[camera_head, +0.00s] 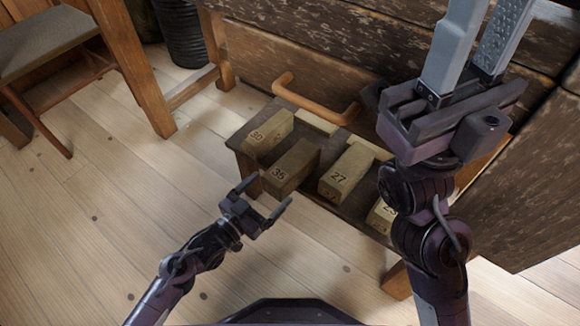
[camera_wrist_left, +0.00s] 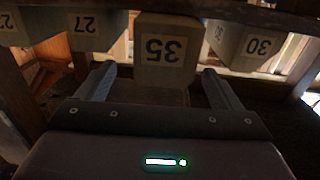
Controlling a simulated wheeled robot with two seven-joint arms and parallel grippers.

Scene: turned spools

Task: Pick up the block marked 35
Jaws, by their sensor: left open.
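The block 30 (camera_head: 268,133) and block 27 (camera_head: 347,173) flank it closely. Another block (camera_head: 381,217) is partly hidden by my right arm. A wooden handle (camera_head: 315,101) of the cabinet overhangs the stand's back. A chair (camera_head: 45,45) stands upper left. The floor at left is clear.

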